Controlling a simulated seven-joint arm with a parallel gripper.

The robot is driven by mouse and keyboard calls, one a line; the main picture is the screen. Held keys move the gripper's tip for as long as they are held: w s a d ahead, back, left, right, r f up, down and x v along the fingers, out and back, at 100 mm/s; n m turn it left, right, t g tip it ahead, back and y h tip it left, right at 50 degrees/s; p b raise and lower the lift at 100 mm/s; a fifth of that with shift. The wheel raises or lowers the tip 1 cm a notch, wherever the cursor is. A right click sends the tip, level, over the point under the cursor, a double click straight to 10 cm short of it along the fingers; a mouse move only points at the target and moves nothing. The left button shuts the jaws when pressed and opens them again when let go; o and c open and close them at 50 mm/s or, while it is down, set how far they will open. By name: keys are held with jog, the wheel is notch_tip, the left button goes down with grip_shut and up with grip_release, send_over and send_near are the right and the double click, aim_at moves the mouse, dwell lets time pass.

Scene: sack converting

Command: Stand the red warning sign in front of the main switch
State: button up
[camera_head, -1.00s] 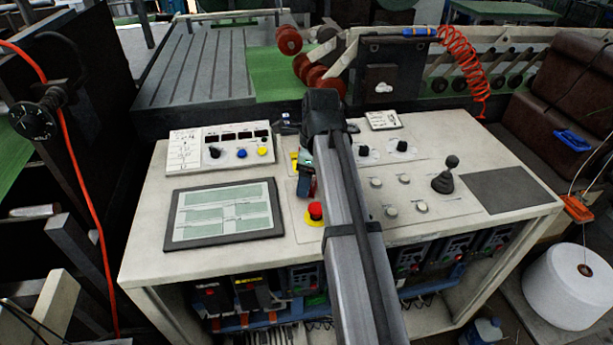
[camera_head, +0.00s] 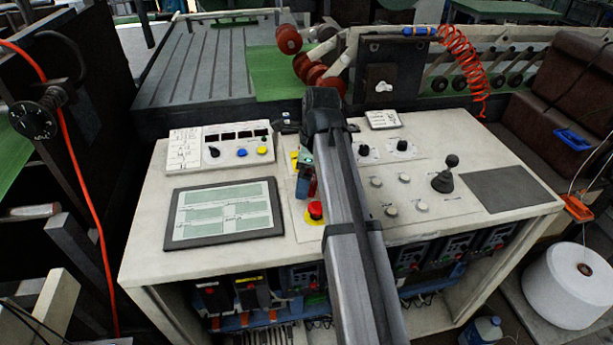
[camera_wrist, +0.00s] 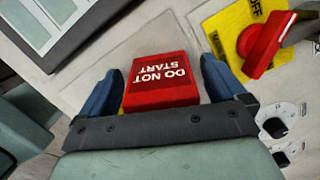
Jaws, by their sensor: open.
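The red warning sign (camera_wrist: 160,80), lettered "DO NOT START", is between my gripper's two blue fingers (camera_wrist: 165,90) in the wrist view. The fingers are open, with a narrow gap on each side of the sign. Its lower part is hidden by the gripper body, so I cannot tell how its base rests. In the head view only a red sliver of the sign (camera_head: 312,187) shows beside my arm. The main switch, a red handle (camera_wrist: 268,45) on a yellow plate marked OFF, is close by at upper right in the wrist view. Its yellow plate (camera_head: 294,160) is mostly hidden in the head view.
The red emergency stop (camera_head: 315,210) is just on the near side of the sign. A touchscreen (camera_head: 225,212) lies to the left. A button box (camera_head: 220,147) stands behind it. Rotary knobs (camera_head: 402,146) and a black joystick (camera_head: 446,175) are right of my arm.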

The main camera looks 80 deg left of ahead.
aim_at(314, 178)
notch_tip(314, 178, up, 12)
jog(key=w, duration=0.1)
jog(key=shift+w+d+f, duration=0.15)
jog(key=shift+w+d, duration=0.15)
jog(key=shift+d, duration=0.05)
jog(key=shift+w, duration=0.1)
dwell(0.4)
